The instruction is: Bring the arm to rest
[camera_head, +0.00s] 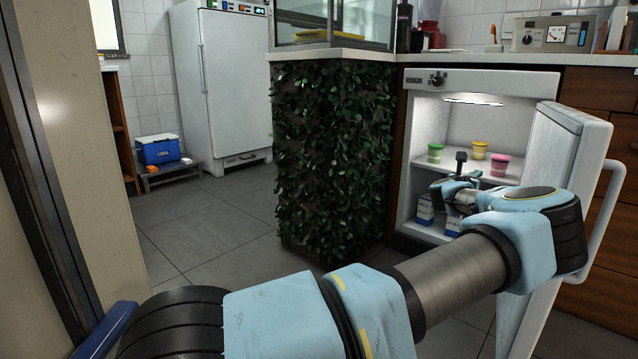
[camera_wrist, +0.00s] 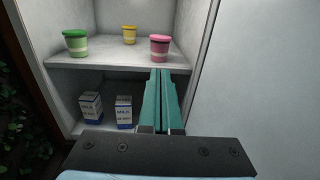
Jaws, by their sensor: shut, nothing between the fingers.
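My arm reaches from the bottom of the head view toward the small open fridge (camera_head: 480,78). My gripper (camera_head: 460,157) is at the fridge's opening, in front of its shelf. In the wrist view my gripper (camera_wrist: 161,72) shows its two teal fingers side by side, shut and empty. The fingertips point toward the shelf's front edge, just below the pink cup (camera_wrist: 159,47). I cannot tell whether they touch anything.
A green cup (camera_wrist: 76,42) and a yellow cup (camera_wrist: 129,35) share the shelf (camera_wrist: 100,57). Milk cartons (camera_wrist: 124,111) stand below. The open fridge door (camera_head: 560,150) is close on the right of my arm.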

